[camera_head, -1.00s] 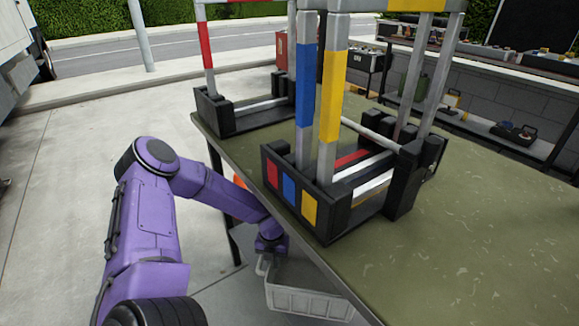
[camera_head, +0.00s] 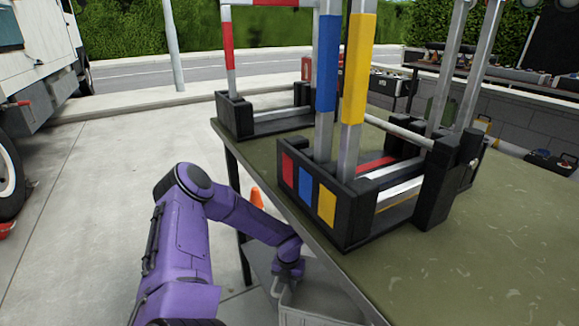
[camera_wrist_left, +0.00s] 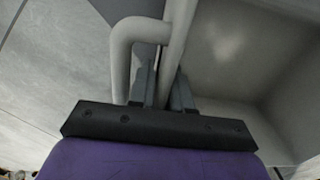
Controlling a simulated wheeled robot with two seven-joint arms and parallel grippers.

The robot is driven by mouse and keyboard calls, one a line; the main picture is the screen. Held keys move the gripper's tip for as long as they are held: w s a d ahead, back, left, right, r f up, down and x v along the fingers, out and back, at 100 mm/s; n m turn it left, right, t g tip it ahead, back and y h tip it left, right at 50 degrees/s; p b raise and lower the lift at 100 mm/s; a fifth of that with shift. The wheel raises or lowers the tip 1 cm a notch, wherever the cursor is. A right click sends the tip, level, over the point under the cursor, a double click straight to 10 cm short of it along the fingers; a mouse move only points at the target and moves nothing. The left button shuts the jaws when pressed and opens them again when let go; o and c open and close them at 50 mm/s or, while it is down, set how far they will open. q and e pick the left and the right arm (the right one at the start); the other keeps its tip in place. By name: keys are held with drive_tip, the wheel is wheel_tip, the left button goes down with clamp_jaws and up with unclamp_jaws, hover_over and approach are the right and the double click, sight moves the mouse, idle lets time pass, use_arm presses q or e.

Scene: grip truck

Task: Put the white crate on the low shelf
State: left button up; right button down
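The white crate (camera_head: 306,307) looks light grey and shows at the bottom of the head view, beside the near left edge of the table and below its top. Its lower part is cut off by the picture edge. My left gripper (camera_head: 289,272) is at the crate's rim. In the left wrist view its two fingers (camera_wrist_left: 165,88) stand on either side of the crate's rim bar and appear shut on it, next to a bent handle. The crate's inside (camera_wrist_left: 228,55) looks empty where it shows. I cannot clearly make out the low shelf. My right gripper is out of view.
The green table (camera_head: 500,245) carries a black-based frame with coloured posts (camera_head: 325,195). A table leg (camera_head: 240,230) and an orange cone (camera_head: 256,197) are near my left arm. A white truck (camera_head: 40,70) stands far left. Open paving (camera_head: 100,210) lies left.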

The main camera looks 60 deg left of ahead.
use_arm(q)
drive_tip(key=shift+o, duration=0.9)
drive_tip(key=shift+d, duration=0.1)
wheel_tip(320, 180, up, 8)
drive_tip(key=p, duration=0.5)
drive_tip(key=shift+f, duration=0.1)
